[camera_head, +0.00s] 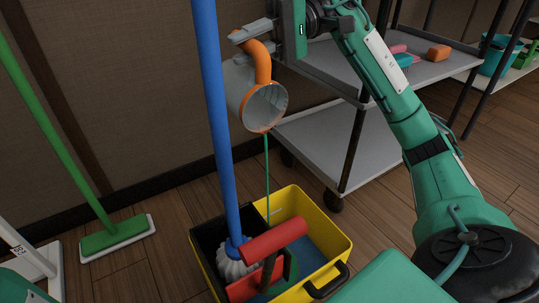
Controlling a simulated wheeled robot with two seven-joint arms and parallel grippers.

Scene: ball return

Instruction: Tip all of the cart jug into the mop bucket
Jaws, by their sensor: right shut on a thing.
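The cart jug (237,87) is a grey jug with an orange rim and an orange handle. It is tipped on its side with its mouth facing toward me and down. My right gripper (258,34) is shut on its orange handle. A thin green stream (267,170) falls from the jug's lower lip into the mop bucket. The yellow mop bucket (335,239) stands on the floor below, with blue-grey showing inside. A mop with a blue pole (215,120) and a red-handled wringer (273,240) are in its left part. My left gripper is not in view.
A grey two-shelf cart (340,150) stands behind the bucket, with an orange block (438,53) and other small items on top. A green broom (113,235) leans at the left. A teal bucket (494,55) is at the far right.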

